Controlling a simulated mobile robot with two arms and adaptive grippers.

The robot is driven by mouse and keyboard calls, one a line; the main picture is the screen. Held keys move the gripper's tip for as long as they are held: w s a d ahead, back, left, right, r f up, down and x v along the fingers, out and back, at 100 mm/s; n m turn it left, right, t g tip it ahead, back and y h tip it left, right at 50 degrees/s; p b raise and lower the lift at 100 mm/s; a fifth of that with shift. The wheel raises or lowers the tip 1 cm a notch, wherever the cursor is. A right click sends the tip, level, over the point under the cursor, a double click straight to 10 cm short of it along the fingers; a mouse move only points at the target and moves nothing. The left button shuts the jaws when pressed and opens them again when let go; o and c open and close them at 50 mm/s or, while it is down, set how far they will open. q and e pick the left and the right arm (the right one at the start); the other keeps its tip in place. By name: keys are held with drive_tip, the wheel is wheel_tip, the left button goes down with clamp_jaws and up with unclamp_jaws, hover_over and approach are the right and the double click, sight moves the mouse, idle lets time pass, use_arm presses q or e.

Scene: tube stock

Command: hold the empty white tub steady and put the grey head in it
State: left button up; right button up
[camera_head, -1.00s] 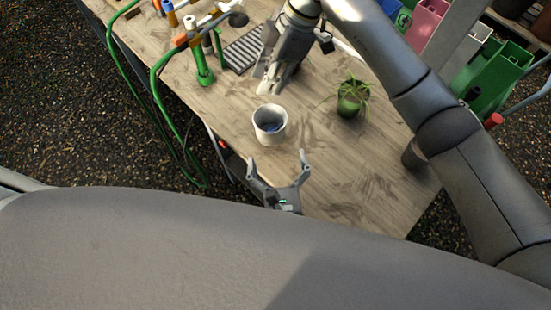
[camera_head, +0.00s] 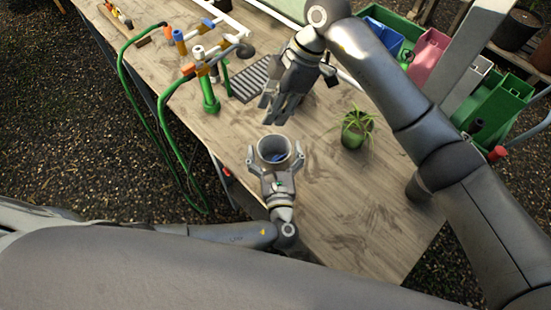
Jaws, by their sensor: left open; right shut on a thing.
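A potted plant (camera_head: 355,131) stands right of the tub. A slatted grey tray (camera_head: 249,84) and a green tube stand (camera_head: 210,98) are behind it to the left. Coloured bins (camera_head: 497,103) stand beyond the right edge. Bare tabletop (camera_head: 345,205) lies front right.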

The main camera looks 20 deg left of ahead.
use_arm(q)
drive_tip(key=shift+w, duration=0.1)
drive_tip(key=c, duration=1)
use_arm(e)
hover_over(275, 140)
drive_tip(key=s, duration=0.4)
drive_tip(key=shift+w+d+f, duration=0.1)
drive_tip(key=shift+d+f, duration=0.1)
drive_tip(key=shift+f, duration=3)
drive_tip(key=shift+w+d+f, duration=0.1)
drive_tip(key=shift+d+f, duration=0.1)
drive_tip(key=shift+f, duration=2.95)
drive_tip(key=o, duration=0.8)
drive_tip(key=v, duration=1.2)
